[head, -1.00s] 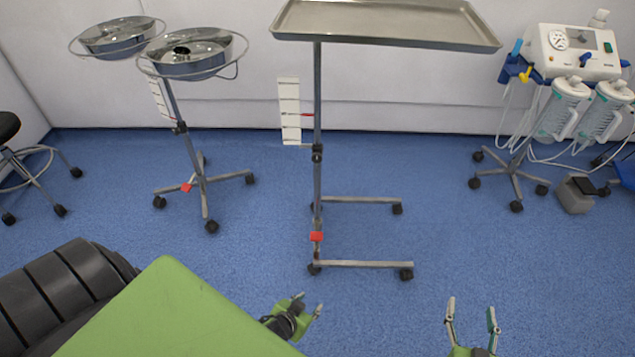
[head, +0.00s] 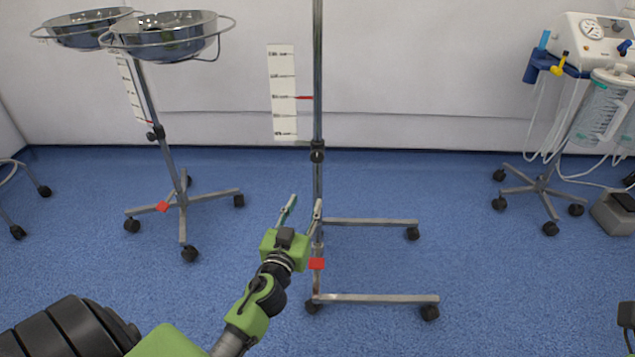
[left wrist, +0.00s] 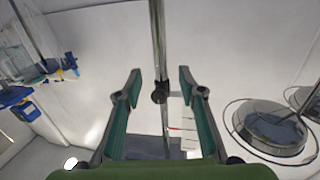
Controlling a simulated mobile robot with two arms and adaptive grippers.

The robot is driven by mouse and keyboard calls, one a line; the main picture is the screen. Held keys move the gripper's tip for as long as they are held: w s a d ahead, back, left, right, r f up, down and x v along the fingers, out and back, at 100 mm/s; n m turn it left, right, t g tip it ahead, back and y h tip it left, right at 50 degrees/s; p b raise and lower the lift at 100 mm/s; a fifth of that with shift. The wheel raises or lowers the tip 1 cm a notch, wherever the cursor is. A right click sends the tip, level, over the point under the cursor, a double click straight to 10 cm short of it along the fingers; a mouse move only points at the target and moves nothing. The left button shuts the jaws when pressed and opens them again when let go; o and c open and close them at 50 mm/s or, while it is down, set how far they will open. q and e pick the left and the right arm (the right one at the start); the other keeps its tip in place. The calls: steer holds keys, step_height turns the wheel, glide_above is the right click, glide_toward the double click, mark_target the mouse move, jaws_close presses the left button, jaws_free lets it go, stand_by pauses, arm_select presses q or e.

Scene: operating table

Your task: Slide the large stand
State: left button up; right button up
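The large stand has a thin metal pole (head: 318,110), a low frame with two parallel legs (head: 375,298) on casters, and a red marker near its foot. Its tray is out of the head view. My left gripper (head: 303,208) is open and empty, just left of the pole's lower part. In the left wrist view, the pole (left wrist: 156,35) and its dark knob (left wrist: 160,93) appear in line with the gap between the open fingers (left wrist: 158,80). The pole seems to lie beyond the fingertips; I see no contact. My right gripper is not in view.
A smaller stand with two steel bowls (head: 165,37) is at the left. A suction unit (head: 590,45) on a wheeled base stands at the right. A white scale strip (head: 284,92) shows beside the pole. The blue floor (head: 480,260) between them is clear.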

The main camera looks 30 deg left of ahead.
mark_target(316, 179)
arm_select(q)
steer(key=b+x, duration=0.2)
steer(key=x, duration=1.1)
steer(key=shift+w, duration=0.15)
jaws_close()
